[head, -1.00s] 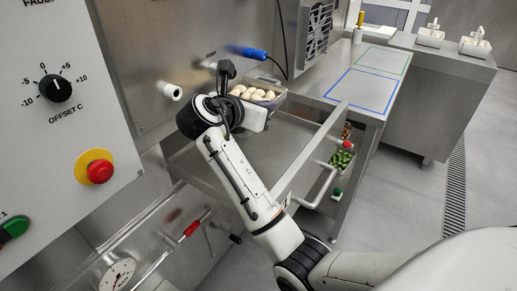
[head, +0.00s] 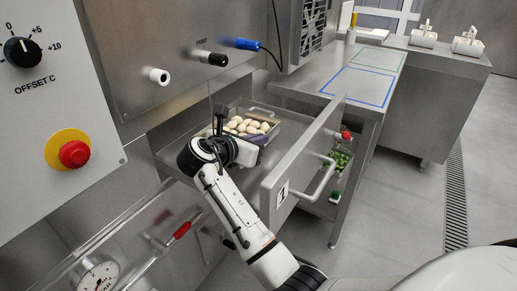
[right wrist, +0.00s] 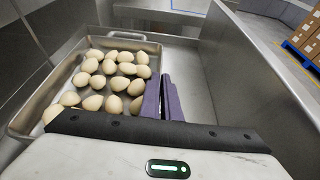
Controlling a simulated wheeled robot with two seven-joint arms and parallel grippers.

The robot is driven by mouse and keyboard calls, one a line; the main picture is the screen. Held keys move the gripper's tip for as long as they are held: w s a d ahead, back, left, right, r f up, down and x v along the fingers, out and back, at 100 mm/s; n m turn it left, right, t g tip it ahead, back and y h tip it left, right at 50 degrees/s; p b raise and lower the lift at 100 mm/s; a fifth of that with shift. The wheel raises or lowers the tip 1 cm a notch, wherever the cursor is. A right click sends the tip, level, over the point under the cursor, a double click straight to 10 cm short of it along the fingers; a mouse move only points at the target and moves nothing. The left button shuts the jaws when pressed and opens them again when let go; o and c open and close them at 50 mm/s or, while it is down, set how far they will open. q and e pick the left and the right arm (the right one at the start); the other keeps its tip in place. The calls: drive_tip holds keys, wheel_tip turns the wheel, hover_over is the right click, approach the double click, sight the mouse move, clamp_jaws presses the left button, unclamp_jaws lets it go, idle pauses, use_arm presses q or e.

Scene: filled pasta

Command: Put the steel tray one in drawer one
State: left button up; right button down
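The steel tray one (head: 270,114) holds several pale, egg-like pieces and is inside the open drawer one (head: 283,192), whose front carries a "1" label. In the right wrist view the tray (right wrist: 38,112) lies level at the left, with the drawer's inner wall (right wrist: 245,85) to the right. I cannot tell if the tray rests on the drawer floor. My right gripper (head: 260,139) is at the tray's near side. Its purple fingers (right wrist: 162,98) are close together on the tray's right rim, hiding part of it. My left gripper is not in view.
A control panel with a red button (head: 74,154) stands at the left. The worktop (head: 340,85) has blue and green outlines. Bare drawer floor shows right of the tray.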

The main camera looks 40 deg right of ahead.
drive_tip(key=shift+f, duration=1.05)
drive_tip(key=shift+f, duration=0.1)
drive_tip(key=c, duration=2)
unclamp_jaws()
drive_tip(key=shift+f, duration=0.15)
drive_tip(key=shift+a+r, duration=0.1)
drive_tip(key=shift+r, duration=0.1)
drive_tip(key=p+v, duration=0.1)
drive_tip(key=v, duration=1.1)
